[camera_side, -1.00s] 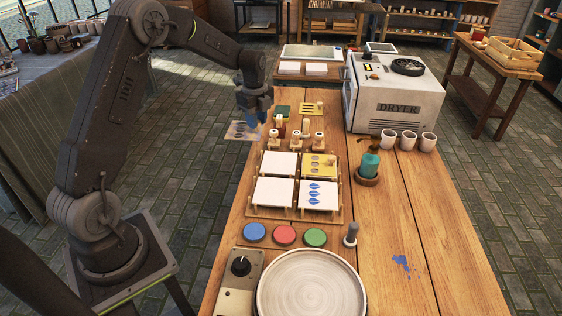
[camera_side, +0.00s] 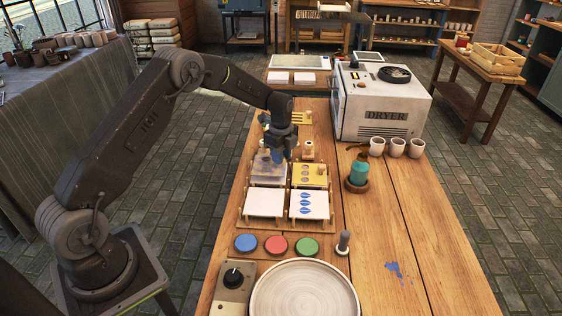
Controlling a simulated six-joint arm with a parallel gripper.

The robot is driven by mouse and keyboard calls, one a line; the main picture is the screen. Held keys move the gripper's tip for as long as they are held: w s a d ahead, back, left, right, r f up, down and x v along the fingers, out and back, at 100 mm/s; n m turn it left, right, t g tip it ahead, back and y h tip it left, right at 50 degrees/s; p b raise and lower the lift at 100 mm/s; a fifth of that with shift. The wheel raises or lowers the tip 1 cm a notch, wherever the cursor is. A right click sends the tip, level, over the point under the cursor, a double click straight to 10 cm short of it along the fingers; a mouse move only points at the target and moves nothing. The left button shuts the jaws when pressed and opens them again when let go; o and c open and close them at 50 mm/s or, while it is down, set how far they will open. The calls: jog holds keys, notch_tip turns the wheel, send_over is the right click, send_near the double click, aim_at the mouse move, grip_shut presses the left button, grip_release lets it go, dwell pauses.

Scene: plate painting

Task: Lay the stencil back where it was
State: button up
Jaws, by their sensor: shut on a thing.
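My gripper (camera_side: 278,157) is shut on a thin, greyish, see-through stencil (camera_side: 265,172) with blue marks. The stencil is over the back left place of the wooden rack (camera_side: 241,222). I cannot tell whether it touches what is below. A yellow stencil (camera_side: 309,183) with a row of holes lies in the back right place. A plain white tile (camera_side: 264,203) lies front left, and a white tile with blue leaf shapes (camera_side: 309,213) lies front right. My gripper hides part of the held stencil.
Blue (camera_side: 245,243), red (camera_side: 276,245) and green (camera_side: 307,247) pads lie in front of the rack. A round wheel (camera_side: 304,289) is nearest. A teal bottle (camera_side: 359,174), cups (camera_side: 396,147) and the dryer (camera_side: 379,105) stand right. Wooden-handled stamps (camera_side: 308,150) stand behind the rack.

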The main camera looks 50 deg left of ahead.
jog(key=shift+f, duration=1.2)
jog(key=shift+f, duration=0.15)
jog(key=o, duration=0.9)
